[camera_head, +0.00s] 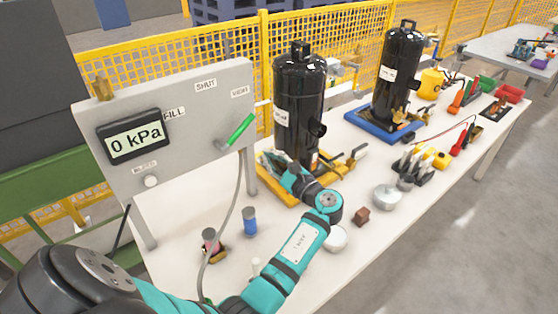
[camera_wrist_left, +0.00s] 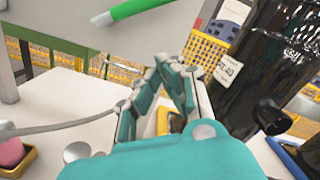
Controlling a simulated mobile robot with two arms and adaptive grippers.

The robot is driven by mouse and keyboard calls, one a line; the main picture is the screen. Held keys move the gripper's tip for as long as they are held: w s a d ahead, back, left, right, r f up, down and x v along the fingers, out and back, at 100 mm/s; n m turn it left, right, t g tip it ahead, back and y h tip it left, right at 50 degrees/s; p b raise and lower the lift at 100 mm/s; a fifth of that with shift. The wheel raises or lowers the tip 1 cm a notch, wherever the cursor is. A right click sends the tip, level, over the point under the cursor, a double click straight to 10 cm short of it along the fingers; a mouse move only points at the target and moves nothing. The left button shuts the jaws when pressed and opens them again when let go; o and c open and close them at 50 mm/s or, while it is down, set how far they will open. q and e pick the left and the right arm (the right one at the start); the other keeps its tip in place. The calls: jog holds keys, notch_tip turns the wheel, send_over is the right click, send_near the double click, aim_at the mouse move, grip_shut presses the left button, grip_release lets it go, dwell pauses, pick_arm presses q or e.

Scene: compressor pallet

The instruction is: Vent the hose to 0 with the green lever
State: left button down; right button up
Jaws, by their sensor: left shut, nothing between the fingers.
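The grey panel (camera_head: 185,165) stands at the left with a display (camera_head: 136,138) reading 0 kPa. Its green lever (camera_head: 241,128) slants up and right, toward the label at the panel's right that seems to read VENT. The grey hose (camera_head: 236,205) hangs in a curve below the panel. The lever also shows at the top of the left wrist view (camera_wrist_left: 138,8). My left gripper (camera_head: 287,174) is apart from the lever, below and right of it, in front of the near black tank (camera_head: 298,95). Its fingers (camera_wrist_left: 170,75) are shut and empty. My right gripper is out of view.
A second black tank (camera_head: 395,70) stands on a blue tray farther back. A blue-wrapped cylinder (camera_head: 250,222), a round metal part (camera_head: 387,196) and a brown block (camera_head: 362,215) stand on the white table. A yellow mesh fence (camera_head: 190,52) runs behind.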

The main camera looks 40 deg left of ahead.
pick_arm(q)
jog(key=s+a+r+p, duration=0.1)
jog(key=a+r+p, duration=0.2)
jog(key=a, duration=0.3)
jog(key=shift+s+r+n+p, duration=0.15)
jog(key=shift+r+n+p, duration=0.2)
jog(key=shift+r, duration=0.35)
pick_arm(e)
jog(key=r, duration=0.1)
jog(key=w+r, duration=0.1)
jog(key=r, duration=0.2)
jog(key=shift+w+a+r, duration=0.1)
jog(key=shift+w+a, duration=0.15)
pick_arm(q)
jog(key=shift+a, duration=0.1)
jog(key=shift+f, duration=0.1)
